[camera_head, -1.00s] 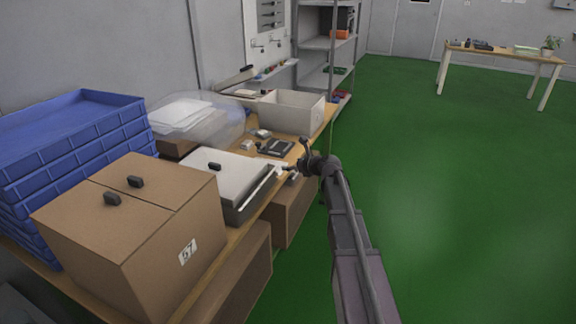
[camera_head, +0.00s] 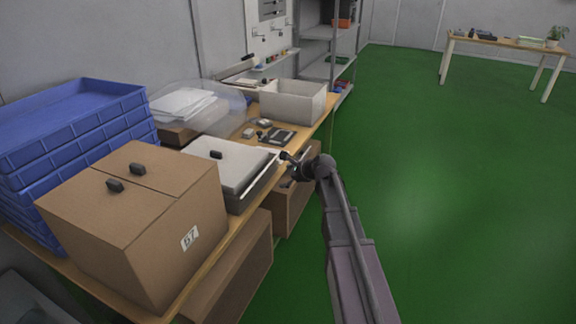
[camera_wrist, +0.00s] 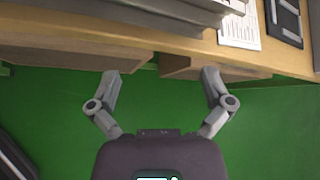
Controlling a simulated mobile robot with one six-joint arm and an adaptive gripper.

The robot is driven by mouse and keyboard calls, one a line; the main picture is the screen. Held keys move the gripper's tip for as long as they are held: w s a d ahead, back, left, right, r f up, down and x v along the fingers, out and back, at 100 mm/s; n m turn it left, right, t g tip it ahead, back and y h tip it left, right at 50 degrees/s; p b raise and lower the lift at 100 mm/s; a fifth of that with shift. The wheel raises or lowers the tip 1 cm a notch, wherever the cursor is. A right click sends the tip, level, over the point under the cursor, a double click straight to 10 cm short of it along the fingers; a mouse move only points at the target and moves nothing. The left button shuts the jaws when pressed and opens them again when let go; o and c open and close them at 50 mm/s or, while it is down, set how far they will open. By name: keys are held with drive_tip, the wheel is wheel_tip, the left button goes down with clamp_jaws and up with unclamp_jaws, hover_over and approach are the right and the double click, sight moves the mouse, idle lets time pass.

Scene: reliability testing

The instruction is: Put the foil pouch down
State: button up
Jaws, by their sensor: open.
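My gripper (camera_head: 285,169) is at the front edge of the long wooden workbench (camera_head: 222,252), beside a grey lidded case (camera_head: 233,166). In the wrist view my gripper (camera_wrist: 160,73) has its two fingers spread wide with nothing between them. The fingertips point at the bench edge, with green floor and the brown boxes under the bench behind them. I cannot make out a foil pouch in either view. A white printed sheet (camera_wrist: 239,28) lies on the bench near the edge in the wrist view.
A brown carton (camera_head: 135,215) and stacked blue crates (camera_head: 75,135) fill the bench's near end. Beyond the case are a dark flat device (camera_head: 279,136), a clear dome (camera_head: 222,103) and a white bin (camera_head: 292,104). Green floor at right is clear up to a far table (camera_head: 505,44).

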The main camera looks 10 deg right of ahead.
drive_tip(key=s+f+n+g+h, duration=0.3)
drive_tip(key=s+f+n+g, duration=0.1)
drive_tip(key=s+n, duration=0.7)
drive_tip(key=s+a+f+n+g+h, duration=0.1)
drive_tip(key=s+f+n+g+h, duration=0.2)
drive_tip(key=s+n, duration=0.8)
drive_tip(key=s+g, duration=0.1)
drive_tip(key=s, duration=0.5)
drive_tip(key=shift+s+a+f+h, duration=0.2)
drive_tip(key=shift+s+f+h, duration=0.15)
drive_tip(key=shift+h, duration=0.05)
drive_tip(key=c, duration=0.5)
drive_tip(key=shift+c, duration=0.5)
